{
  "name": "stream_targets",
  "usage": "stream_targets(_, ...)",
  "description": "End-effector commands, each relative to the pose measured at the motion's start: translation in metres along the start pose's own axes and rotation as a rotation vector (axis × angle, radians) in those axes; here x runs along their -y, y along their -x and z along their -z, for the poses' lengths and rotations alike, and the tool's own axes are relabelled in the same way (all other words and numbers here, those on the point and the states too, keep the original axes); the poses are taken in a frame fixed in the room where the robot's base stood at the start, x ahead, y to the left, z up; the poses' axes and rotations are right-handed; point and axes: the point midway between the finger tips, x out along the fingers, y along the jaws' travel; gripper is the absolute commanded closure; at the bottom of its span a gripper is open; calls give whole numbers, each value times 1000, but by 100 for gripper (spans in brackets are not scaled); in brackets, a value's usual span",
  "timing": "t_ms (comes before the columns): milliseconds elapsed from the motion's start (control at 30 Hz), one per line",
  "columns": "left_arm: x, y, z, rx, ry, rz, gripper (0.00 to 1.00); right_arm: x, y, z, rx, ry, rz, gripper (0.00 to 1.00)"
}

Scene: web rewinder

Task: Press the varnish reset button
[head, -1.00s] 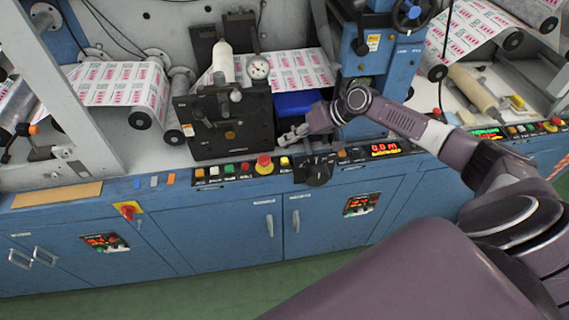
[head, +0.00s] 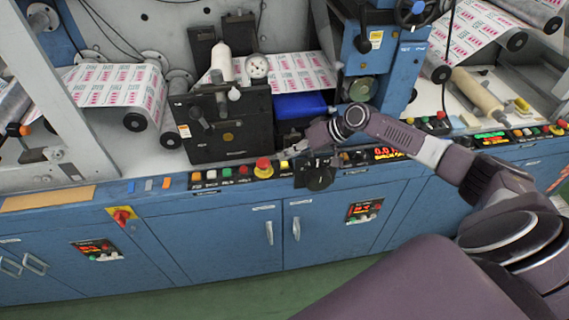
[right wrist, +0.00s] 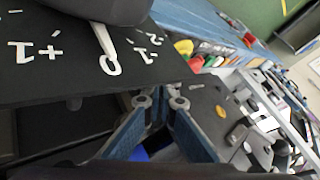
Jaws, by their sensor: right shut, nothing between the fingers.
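A row of small buttons (head: 227,172) runs along the front control strip, in orange, white, green and red. A red mushroom button on a yellow base (head: 263,168) and a yellow button (head: 284,165) sit at its right end. The labels are too small to read, so I cannot tell which is the varnish reset button. My right gripper (head: 288,153) is shut and empty, just above and behind the strip near the yellow button; contact cannot be told. In the right wrist view, its fingertips (right wrist: 161,103) are beside a black dial plate (right wrist: 60,60). My left gripper is not in view.
A black rotary knob (head: 320,177) juts from the front edge beside my gripper. A black unit with a gauge (head: 222,122) stands behind the buttons.

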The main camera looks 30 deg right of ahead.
Motion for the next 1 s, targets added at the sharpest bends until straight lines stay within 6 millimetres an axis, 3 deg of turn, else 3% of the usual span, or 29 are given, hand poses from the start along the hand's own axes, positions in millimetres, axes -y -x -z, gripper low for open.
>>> stream_targets(1000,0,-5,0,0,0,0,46,-3,-5,-4,1,0,0,100)
